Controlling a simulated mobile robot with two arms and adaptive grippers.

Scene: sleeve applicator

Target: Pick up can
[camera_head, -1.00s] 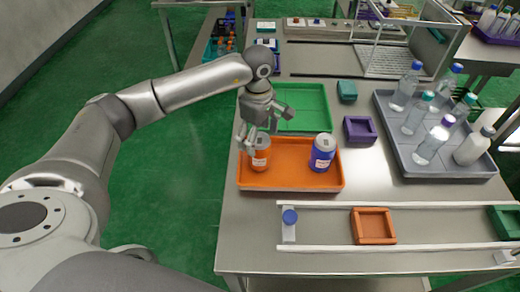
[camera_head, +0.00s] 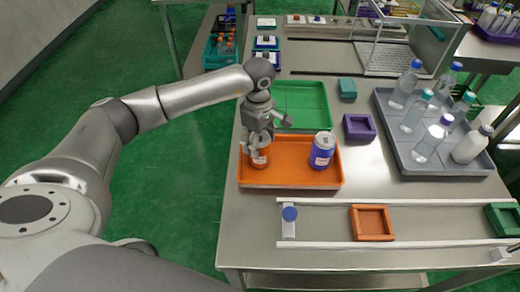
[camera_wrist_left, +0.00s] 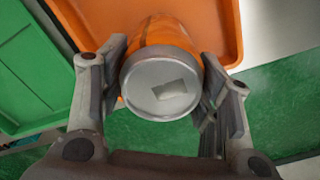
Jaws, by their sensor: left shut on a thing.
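An orange can (camera_head: 259,159) with a silver top stands at the left end of the orange tray (camera_head: 300,177). My left gripper (camera_head: 257,147) has come down over it from above and is shut on it. In the left wrist view the can (camera_wrist_left: 163,80) sits between the two fingers of the gripper (camera_wrist_left: 165,100), its grey lid facing the camera. A blue can (camera_head: 321,151) with a silver top stands upright to the right in the same tray. The gripper hides the upper part of the orange can in the head view. My right gripper is not in view.
An empty green tray (camera_head: 302,104) lies behind the orange one. A grey tray (camera_head: 440,160) with several bottles stands to the right. Small teal (camera_head: 347,88) and purple (camera_head: 359,127) boxes lie between. A conveyor-like track (camera_head: 335,225) with an orange box (camera_head: 373,222) runs along the front.

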